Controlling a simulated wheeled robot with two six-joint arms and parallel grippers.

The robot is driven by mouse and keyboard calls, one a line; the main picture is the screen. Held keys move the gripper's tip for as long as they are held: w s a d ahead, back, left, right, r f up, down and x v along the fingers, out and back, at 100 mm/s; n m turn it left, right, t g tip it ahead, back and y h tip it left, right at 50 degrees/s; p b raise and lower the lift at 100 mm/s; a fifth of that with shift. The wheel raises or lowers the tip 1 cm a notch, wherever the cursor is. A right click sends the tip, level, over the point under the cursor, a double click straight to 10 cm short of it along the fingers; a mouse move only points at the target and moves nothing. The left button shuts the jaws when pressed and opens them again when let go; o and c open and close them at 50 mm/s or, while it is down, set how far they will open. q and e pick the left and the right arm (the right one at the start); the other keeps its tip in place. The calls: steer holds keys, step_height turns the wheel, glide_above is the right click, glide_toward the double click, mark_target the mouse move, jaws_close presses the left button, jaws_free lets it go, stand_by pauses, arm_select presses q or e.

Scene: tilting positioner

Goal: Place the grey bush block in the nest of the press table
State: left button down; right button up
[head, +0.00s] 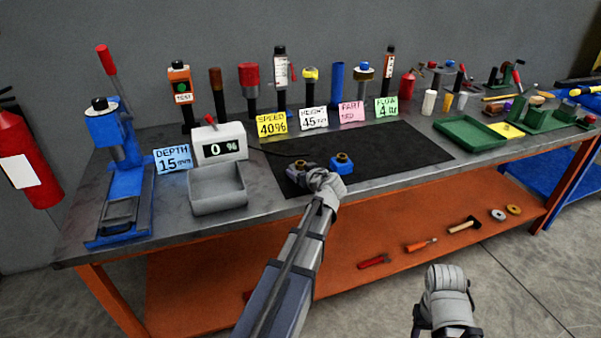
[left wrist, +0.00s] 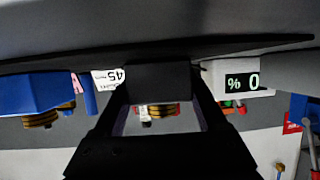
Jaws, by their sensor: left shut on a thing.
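The grey bush block (head: 297,172) with its bronze bush is on or just above the black mat, left of a blue bush block (head: 342,167). My left gripper (head: 318,180) is shut on the grey block and partly hides it. In the left wrist view the grey block (left wrist: 158,80) looks dark between the fingers, its bush (left wrist: 155,110) showing below it. Whether it touches the mat is not clear. The blue press (head: 105,135) stands at the left end of the bench, its dark nest (head: 119,214) low at the front. My right gripper (head: 445,290) hangs in front of the bench, its jaws unclear.
A grey open bin (head: 217,192) and a display box (head: 220,145) reading 0 % stand between the mat (head: 400,150) and the press. A blue DEPTH card (head: 173,159) stands beside the press. Several tools and coloured cards line the back. A green tray (head: 470,133) is to the right.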

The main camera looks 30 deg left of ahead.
arm_select(q)
jaws_free()
steer(key=shift+f, duration=0.1)
steer(key=shift+p+v, duration=1.5)
steer(key=shift+v, duration=2.45)
